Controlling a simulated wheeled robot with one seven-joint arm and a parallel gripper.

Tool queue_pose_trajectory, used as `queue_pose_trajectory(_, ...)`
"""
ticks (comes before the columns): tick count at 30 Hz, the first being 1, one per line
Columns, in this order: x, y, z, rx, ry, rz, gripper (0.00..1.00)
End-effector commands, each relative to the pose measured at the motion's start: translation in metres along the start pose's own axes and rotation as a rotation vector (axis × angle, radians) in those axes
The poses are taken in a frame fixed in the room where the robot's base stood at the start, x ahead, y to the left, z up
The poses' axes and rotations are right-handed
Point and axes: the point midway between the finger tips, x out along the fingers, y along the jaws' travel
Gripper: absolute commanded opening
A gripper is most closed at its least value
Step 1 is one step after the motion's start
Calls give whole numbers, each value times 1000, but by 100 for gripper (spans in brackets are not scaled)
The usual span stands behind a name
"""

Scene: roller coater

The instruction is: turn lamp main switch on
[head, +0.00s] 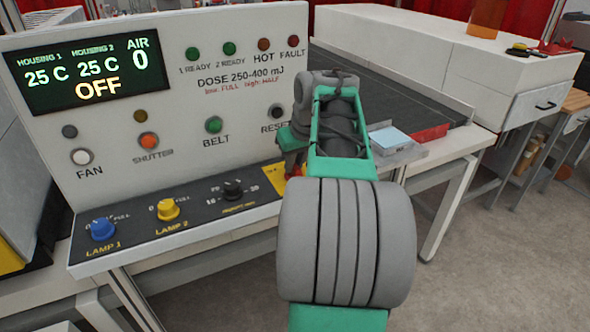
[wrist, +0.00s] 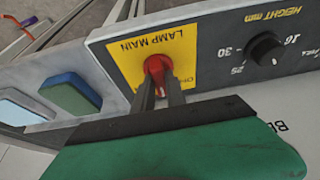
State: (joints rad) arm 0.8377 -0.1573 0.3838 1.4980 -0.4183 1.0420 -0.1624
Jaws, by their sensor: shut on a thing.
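The lamp main switch is a red knob (wrist: 156,66) on a yellow plate (wrist: 196,58) marked LAMP MAIN, seen upside down in the wrist view. My gripper (wrist: 161,88) is shut on the red knob, one finger on each side. The fingers hide part of the knob and the lettering beside it. In the head view my arm and gripper (head: 292,165) reach the right end of the sloped panel and cover most of the switch. A corner of the yellow plate (head: 272,182) shows there. The display (head: 85,70) reads OFF, with both housings at 25 C and air 0.
Blue LAMP 1 (head: 103,229), yellow LAMP 2 (head: 168,210) and a black height knob (head: 233,189) lie left of the switch. Push buttons are on the upright panel above. Behind my arm are the dark belt (head: 400,70) and a red block (head: 430,133).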

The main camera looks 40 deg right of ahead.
Motion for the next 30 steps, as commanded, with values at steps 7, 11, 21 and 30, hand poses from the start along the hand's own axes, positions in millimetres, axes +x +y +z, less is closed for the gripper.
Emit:
queue_pose_trajectory(7, 2, -3, -1, 213, 5, 90, 0)
queue_pose_trajectory(11, 0, -4, -2, 325, 4, 136, 0)
queue_pose_trajectory(21, -2, -5, -4, 585, 3, 243, 0)
queue_pose_trajectory(30, -2, -4, -4, 715, 4, 297, 0)
